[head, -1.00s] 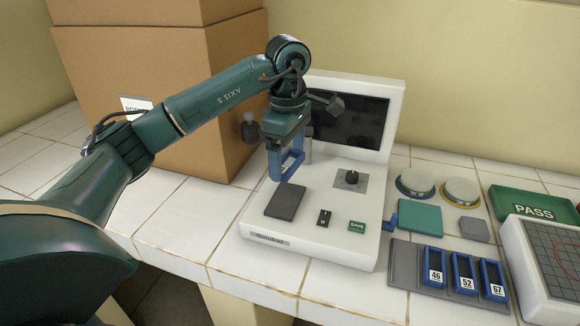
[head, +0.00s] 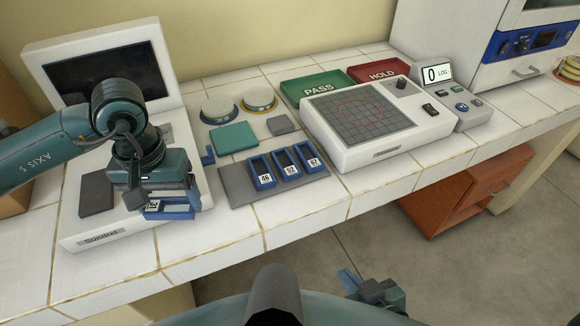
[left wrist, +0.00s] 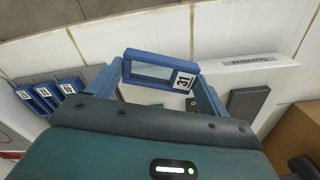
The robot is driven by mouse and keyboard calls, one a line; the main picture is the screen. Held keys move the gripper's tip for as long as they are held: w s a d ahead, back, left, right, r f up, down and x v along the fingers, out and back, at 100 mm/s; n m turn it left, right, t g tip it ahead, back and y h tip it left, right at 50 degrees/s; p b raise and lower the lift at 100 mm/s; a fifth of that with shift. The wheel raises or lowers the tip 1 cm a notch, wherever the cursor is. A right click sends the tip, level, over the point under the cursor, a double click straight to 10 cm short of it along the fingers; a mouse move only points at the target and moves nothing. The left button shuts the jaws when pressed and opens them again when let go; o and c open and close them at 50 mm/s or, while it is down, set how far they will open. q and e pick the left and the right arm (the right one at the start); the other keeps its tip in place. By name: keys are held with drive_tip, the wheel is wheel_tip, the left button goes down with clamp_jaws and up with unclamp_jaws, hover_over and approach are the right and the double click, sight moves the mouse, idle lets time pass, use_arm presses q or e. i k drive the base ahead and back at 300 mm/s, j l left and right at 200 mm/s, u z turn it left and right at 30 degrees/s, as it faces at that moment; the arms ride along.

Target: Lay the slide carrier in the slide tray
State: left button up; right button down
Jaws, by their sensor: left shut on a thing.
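The slide carrier (head: 168,212) is a small blue frame with a clear window, labelled 31 in the left wrist view (left wrist: 150,72). My left gripper (head: 172,196) is shut on it, one finger at each end, above the front right part of the white Sundrel device. The slide tray (head: 236,184) is a grey plate to the right of the gripper, apart from it. Three blue carriers marked 46, 52 and 67 (head: 287,163) stand side by side on it; its left part is bare. My right gripper (head: 372,288) is low at the bottom, off the bench, its jaws unclear.
A small blue block (head: 208,156) stands behind the tray's left end. A teal pad (head: 233,138), a grey block (head: 281,124) and round dishes (head: 220,107) lie behind. A white grid device (head: 365,115) stands right of the tray. Tiles in front are clear.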

sight(237, 182)
drive_tip(key=j+z, duration=0.1)
drive_tip(key=z, duration=1.3)
drive_tip(key=k+j+z, duration=0.15)
drive_tip(key=k+j, duration=0.4)
drive_tip(key=k, duration=0.15)
